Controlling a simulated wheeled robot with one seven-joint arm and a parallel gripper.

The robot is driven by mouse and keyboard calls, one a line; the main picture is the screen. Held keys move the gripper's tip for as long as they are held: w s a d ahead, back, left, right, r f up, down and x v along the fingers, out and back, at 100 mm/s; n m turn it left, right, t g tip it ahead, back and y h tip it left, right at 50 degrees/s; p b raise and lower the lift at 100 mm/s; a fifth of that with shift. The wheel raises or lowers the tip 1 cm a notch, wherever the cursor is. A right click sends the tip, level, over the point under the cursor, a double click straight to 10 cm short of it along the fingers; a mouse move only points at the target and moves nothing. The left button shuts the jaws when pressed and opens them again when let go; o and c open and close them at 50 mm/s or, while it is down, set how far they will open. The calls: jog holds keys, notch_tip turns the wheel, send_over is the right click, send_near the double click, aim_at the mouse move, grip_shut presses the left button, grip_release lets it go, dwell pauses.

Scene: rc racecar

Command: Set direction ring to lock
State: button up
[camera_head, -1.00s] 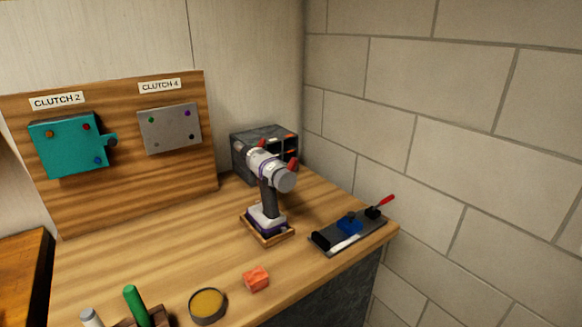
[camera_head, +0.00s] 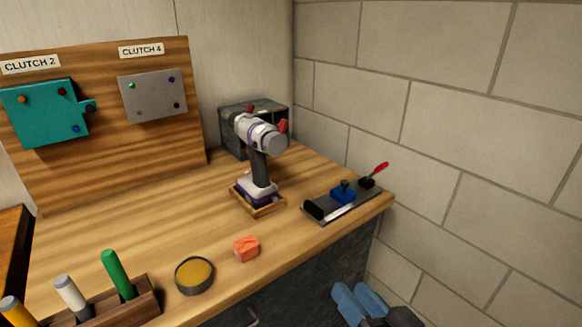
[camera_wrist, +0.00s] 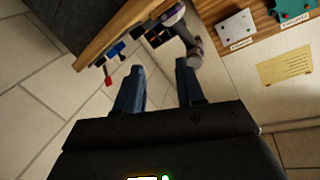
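A white and purple power drill (camera_head: 257,160) stands upright on a small wooden base (camera_head: 262,208) on the workbench. Its barrel has thin purple bands and a red part near each end; I cannot tell which band is the direction ring or how it is set. The drill also shows, rotated, at the top of the wrist view (camera_wrist: 184,34), beyond the right finger. My gripper (camera_head: 362,301) is low at the bottom of the head view, in front of the bench and right of the drill. Its blue fingers are apart and empty in the wrist view (camera_wrist: 158,88).
A dark tray with a blue clamp (camera_head: 343,192) lies at the bench's right corner, near the block wall. An orange block (camera_head: 246,248), a round tin (camera_head: 194,275) and a marker rack (camera_head: 142,299) line the front. A dark organizer (camera_head: 236,143) stands behind the drill.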

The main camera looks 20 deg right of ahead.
jog(key=w+d+r+t+y+b, duration=0.1)
jog(key=w+r+b, duration=0.15)
jog(key=w, duration=0.45)
jog(key=w+d+r+y+b, duration=0.1)
jog(key=w+r, duration=0.3)
jog(key=w, duration=0.3)
jog(key=n+y+b, duration=0.2)
send_near(286, 125)
jog(key=p+x, duration=0.1)
jog(key=x, duration=0.7)
jog(key=shift+w, duration=0.15)
grip_shut()
